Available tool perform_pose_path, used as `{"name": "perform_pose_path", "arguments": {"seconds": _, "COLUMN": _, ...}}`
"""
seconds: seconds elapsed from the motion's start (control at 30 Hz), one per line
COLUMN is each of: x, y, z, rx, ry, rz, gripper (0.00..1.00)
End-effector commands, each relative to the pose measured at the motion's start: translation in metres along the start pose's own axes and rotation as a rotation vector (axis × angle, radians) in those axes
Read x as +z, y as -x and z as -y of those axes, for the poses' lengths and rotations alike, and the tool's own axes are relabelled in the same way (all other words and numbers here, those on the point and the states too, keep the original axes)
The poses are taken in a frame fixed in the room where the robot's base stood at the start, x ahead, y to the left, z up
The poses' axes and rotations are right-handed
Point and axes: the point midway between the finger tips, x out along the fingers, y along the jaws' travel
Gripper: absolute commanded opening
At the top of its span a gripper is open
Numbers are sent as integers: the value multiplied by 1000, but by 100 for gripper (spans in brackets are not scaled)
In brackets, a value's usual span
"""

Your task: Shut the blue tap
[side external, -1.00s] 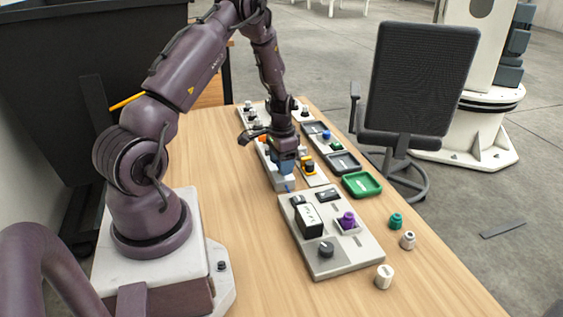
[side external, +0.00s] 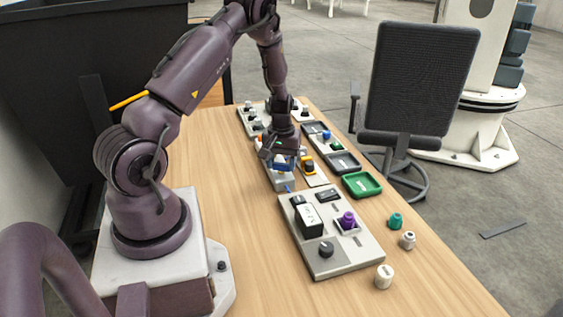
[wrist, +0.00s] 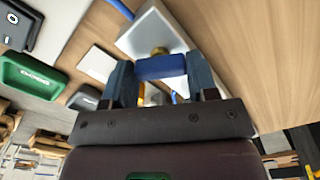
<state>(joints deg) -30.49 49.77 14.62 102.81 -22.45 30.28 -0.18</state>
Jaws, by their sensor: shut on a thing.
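The blue tap's handle (wrist: 160,67) is a blue bar on a brass stem, standing over a pale block (wrist: 150,32) in the wrist view. My gripper (wrist: 162,80) has one finger at each end of the bar and is shut on it. In the side view my gripper (side external: 283,160) points down at the tap's block (side external: 281,180). The fingers and wrist largely hide the handle there. A short blue piece (side external: 288,188) shows at the block's near end.
A grey panel (side external: 350,255) with a purple knob (side external: 347,220) and a black dial stands nearer the camera. Small loose caps (side external: 396,221) sit near the table's right edge.

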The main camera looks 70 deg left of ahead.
Motion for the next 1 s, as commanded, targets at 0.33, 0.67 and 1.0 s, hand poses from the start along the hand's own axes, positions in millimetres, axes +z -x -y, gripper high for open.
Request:
{"name": "perform_pose_path", "arguments": {"seconds": 0.33, "x": 0, "y": 1, "z": 0, "rx": 0, "ry": 300, "rz": 1, "gripper": 29}}
{"name": "perform_pose_path", "arguments": {"seconds": 0.67, "x": 0, "y": 1, "z": 0, "rx": 1, "ry": 482, "rz": 1, "gripper": 29}}
{"name": "perform_pose_path", "arguments": {"seconds": 1.0, "x": 0, "y": 1, "z": 0, "rx": 1, "ry": 542, "rz": 1, "gripper": 29}}
